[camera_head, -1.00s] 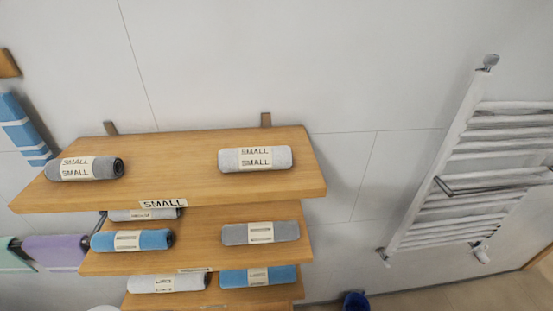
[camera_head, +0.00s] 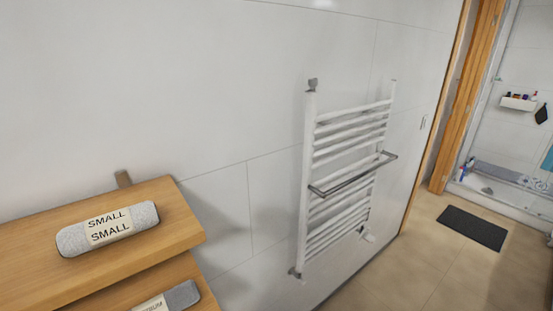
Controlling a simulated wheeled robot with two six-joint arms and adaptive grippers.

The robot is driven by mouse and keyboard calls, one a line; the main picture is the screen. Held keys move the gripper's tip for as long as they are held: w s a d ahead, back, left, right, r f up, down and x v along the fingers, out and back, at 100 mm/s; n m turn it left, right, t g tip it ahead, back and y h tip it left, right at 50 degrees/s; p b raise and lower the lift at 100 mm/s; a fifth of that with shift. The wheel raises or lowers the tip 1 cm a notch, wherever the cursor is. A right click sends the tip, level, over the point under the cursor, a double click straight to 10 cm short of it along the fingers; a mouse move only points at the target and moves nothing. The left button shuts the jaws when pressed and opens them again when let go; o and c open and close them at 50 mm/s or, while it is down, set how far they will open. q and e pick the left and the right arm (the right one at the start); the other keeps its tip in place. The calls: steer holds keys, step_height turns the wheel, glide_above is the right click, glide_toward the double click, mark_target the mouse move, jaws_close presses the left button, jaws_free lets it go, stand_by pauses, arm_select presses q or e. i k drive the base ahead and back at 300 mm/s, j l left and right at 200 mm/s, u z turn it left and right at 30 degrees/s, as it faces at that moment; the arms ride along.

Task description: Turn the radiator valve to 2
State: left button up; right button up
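A white towel radiator (camera_head: 309,190) hangs on the tiled wall right of centre, with a grey towel bar (camera_head: 352,178) across its front. A small white fitting, possibly the radiator valve (camera_head: 368,236), is at its lower right end. It is too small to read any numbers or setting. Another small metal fitting (camera_head: 295,272) is at the lower left corner. Neither of my grippers is in the view.
A wooden shelf (camera_head: 178,209) with rolled towels, one a grey towel (camera_head: 75,240) labelled SMALL, stands at the lower left. Tiled floor (camera_head: 400,270) is open at the right. A dark mat (camera_head: 472,227) lies before the shower area.

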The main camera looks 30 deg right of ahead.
mark_target(368, 237)
steer(key=z, duration=1.95)
steer(key=i+l+u, duration=0.1)
steer(key=u, duration=0.55)
steer(key=i+l+u, duration=0.15)
steer(key=l, duration=0.15)
steer(key=i+l+u, duration=0.1)
steer(key=l, duration=0.25)
steer(key=i+l+u, duration=0.15)
steer(key=l, duration=0.2)
steer(key=i+l+u, duration=0.1)
steer(key=l, duration=0.25)
steer(key=i+l+u, duration=0.15)
steer(key=l, duration=0.25)
steer(key=i+l+u, duration=0.15)
steer(key=l, duration=0.25)
steer(key=i+l, duration=0.1)
steer(key=l, duration=0.4)
